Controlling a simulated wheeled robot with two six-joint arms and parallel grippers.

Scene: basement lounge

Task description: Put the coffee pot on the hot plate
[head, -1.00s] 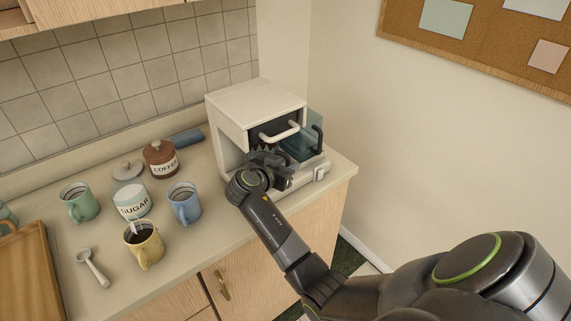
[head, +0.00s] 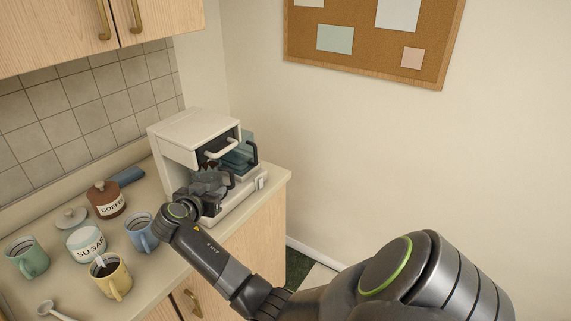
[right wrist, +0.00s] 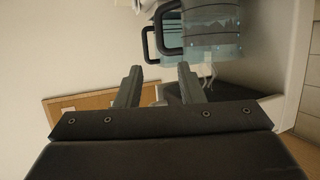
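A white coffee machine (head: 185,133) stands at the right end of the counter. A clear grey glass pot with a black handle shows close up in the right wrist view (right wrist: 213,28); it seems to be the coffee pot. A teal glass vessel (head: 236,160) with its own black handle stands at the machine's right side, partly behind the pot in the wrist view. My right gripper (right wrist: 155,82) has its fingers apart with nothing between them, close to the pot and handles. In the head view it overlaps the machine's front. The hot plate cannot be made out. My left gripper is out of view.
Left of the machine stand a coffee jar (head: 110,203), a sugar jar (head: 86,244) and several mugs, including a blue mug (head: 140,232) near my right wrist. A white handle (head: 222,150) sticks out of the machine's front. The wall (head: 370,150) is on the right.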

